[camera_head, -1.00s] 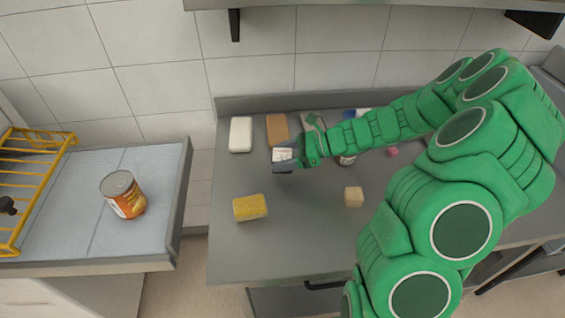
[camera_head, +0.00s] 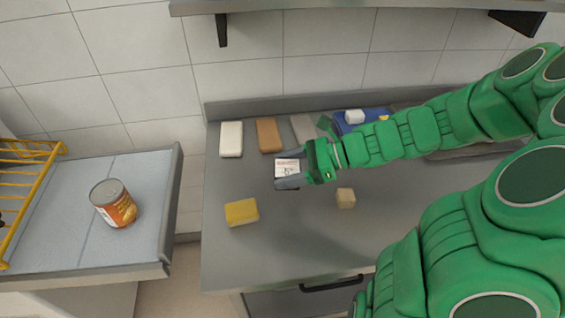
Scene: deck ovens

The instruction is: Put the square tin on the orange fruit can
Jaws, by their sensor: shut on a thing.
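The orange fruit can (camera_head: 114,204) stands upright on the light blue-grey surface at the left, with its grey metal top showing. My gripper (camera_head: 288,176) is shut on the square tin (camera_head: 287,167), over the grey worktop (camera_head: 300,240). The tin shows a white printed face; its lower edge is partly hidden by a dark grey finger. It looks held above the worktop, but the gap is hard to judge. The tin is well to the right of the can.
A yellow sponge (camera_head: 242,212) and a small beige cube (camera_head: 346,198) lie on the worktop. White (camera_head: 231,139) and brown (camera_head: 269,135) blocks lie behind. A yellow wire rack (camera_head: 28,190) stands left of the can. A gap separates the two surfaces. A shelf (camera_head: 330,6) overhangs the back.

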